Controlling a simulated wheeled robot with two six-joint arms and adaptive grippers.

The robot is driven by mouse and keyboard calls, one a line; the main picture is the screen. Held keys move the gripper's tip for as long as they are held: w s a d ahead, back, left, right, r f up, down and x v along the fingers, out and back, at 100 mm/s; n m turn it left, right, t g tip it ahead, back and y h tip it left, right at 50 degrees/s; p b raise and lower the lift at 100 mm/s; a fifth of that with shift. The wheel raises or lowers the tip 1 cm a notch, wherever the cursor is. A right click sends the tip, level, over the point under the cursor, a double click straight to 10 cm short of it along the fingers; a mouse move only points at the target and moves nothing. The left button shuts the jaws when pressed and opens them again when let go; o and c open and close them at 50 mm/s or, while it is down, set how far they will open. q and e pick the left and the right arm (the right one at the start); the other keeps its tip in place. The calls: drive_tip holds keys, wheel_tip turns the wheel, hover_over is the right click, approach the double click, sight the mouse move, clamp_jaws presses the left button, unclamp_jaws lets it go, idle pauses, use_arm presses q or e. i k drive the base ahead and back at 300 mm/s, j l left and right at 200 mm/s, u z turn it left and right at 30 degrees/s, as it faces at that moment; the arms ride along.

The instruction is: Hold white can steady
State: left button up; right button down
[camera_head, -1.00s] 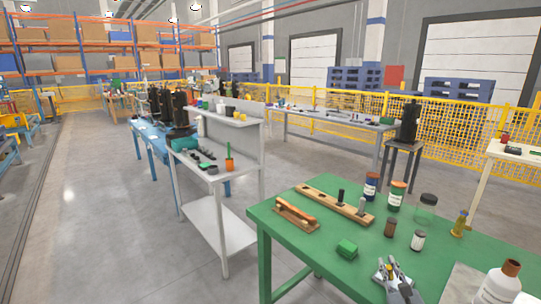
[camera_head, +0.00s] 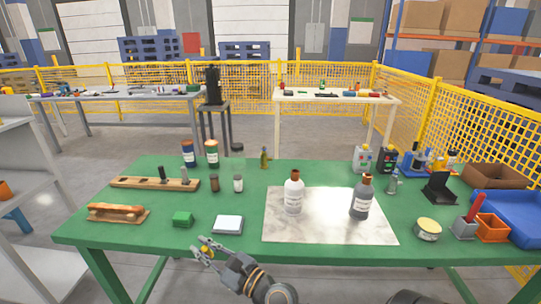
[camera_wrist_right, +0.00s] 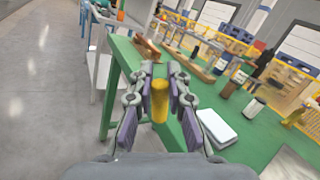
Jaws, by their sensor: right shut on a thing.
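My right gripper (camera_head: 204,249) is shut on a small yellow cylinder (camera_wrist_right: 159,101), in front of the green table's near edge. The cylinder stands between the two fingers in the right wrist view. A small white can with a dark lid (camera_head: 238,184) stands upright on the green table (camera_head: 150,238), beside a brown jar (camera_head: 214,184). The white can also shows in the right wrist view (camera_wrist_right: 254,107), right of the gripper and apart from it. My left gripper is not in view.
A white square block (camera_head: 228,224) and a green block (camera_head: 183,219) lie near the front edge. A wooden rack (camera_head: 130,183) stands at the left. Two bottles, white (camera_head: 293,196) and grey (camera_head: 361,200), stand on a pale mat (camera_head: 320,233). A blue tray (camera_head: 512,218) is at right.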

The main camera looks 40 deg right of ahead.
sight(293, 210)
drive_tip(key=z, duration=1.5)
